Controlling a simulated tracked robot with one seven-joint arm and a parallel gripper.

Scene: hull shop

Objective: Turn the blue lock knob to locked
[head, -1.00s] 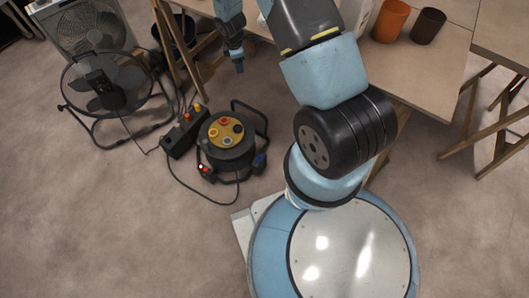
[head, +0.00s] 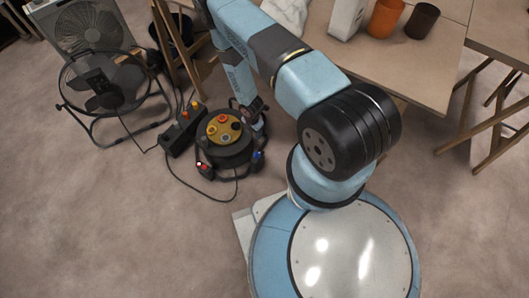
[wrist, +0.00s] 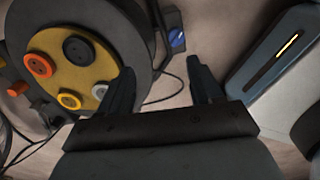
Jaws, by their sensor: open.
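The blue lock knob (wrist: 177,38) sits on a small dark box at the side of the cable reel, near the top of the wrist view. A pale line crosses its face. In the head view the knob (head: 258,155) is a small blue spot at the reel's right side. My gripper (wrist: 165,82) is open and empty, with its two dark fingers pointing toward the knob and a gap between them. The knob lies beyond the fingertips, apart from them. In the head view my gripper (head: 257,122) hangs close to the reel's right side, its fingers hard to make out.
The cable reel (head: 222,150) has a yellow socket face (wrist: 72,68), close to my left finger. A fan (head: 98,88) stands further left. A table (head: 430,65) is at upper right.

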